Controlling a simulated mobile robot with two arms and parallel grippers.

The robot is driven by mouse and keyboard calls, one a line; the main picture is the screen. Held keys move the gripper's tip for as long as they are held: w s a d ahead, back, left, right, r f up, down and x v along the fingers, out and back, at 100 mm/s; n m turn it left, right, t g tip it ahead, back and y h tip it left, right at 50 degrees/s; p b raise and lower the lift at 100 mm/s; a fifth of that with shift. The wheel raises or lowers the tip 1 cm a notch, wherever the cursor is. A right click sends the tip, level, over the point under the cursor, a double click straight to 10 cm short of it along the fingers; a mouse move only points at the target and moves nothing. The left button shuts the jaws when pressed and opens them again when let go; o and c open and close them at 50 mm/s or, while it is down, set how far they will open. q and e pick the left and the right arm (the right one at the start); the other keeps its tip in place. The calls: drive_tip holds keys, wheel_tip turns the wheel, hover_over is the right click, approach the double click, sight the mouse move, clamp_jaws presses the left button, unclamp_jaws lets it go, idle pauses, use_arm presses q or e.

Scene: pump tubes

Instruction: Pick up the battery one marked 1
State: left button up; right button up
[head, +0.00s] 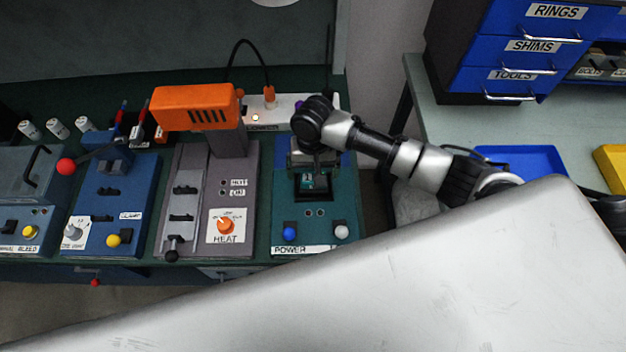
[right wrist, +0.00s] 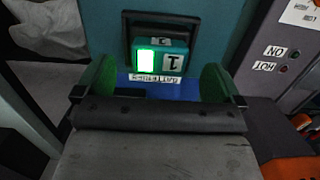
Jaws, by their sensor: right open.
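The battery marked 1 (right wrist: 172,64) is a teal block with a lit white-green panel beside its white label. It sits in a dark-framed slot in the teal power unit (head: 288,212), and the label reads upside down in the right wrist view. Part of it shows in the head view (head: 313,182) below my right gripper (head: 313,162). In the right wrist view my right gripper (right wrist: 158,76) is open and empty, its green-padded fingers apart at either side of the battery and nearer the camera. I cannot tell the remaining gap. My left gripper is not in view.
The grey heat unit (head: 247,207) with an orange head (head: 196,107) stands left of the power unit. A blue clamp unit (head: 117,195) is further left. A white power strip (head: 262,107) lies behind. A blue tray (head: 523,160) is on the right-hand table.

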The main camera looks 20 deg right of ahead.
wheel_tip(320, 180, down, 3)
drive_tip(key=shift+f+p, duration=0.1)
drive_tip(key=shift+p, duration=0.2)
drive_tip(key=shift+f, duration=0.2)
drive_tip(key=shift+c, duration=0.6)
drive_tip(key=c, duration=1.2)
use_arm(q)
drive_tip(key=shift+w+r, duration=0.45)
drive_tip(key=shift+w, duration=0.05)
